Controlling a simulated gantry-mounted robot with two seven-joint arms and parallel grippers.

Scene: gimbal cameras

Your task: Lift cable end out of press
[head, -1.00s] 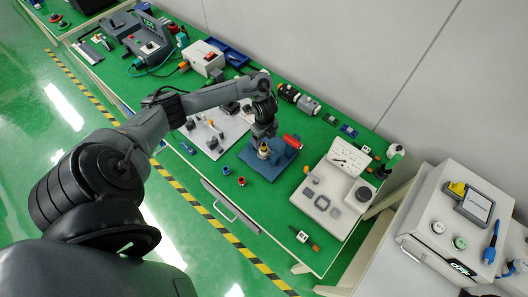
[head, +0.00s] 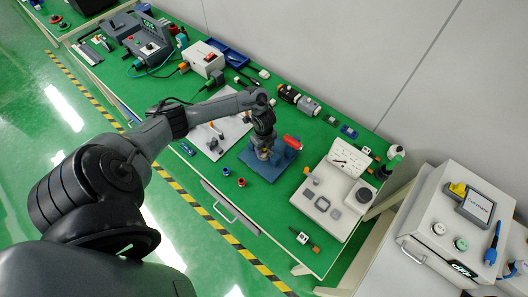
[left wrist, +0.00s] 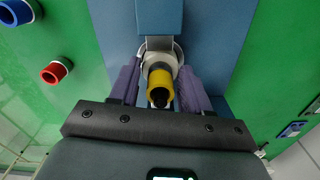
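The blue press (head: 277,165) with a red handle (head: 292,142) stands on the green bench. In the left wrist view its blue body (left wrist: 212,40) lies below my gripper. The cable end (left wrist: 159,84) is a yellow sleeve with a dark tip, seated in a pale round holder (left wrist: 148,57) on the press. My left gripper (head: 263,153) is down at the press and hides most of the cable end in the head view. My right gripper is not in view.
A red ring part (head: 241,182) and a blue one (head: 227,171) lie left of the press. A white board with parts (head: 213,142) is behind left. A beige fixture (head: 334,196) stands to the right. Green bench in front of the press is clear.

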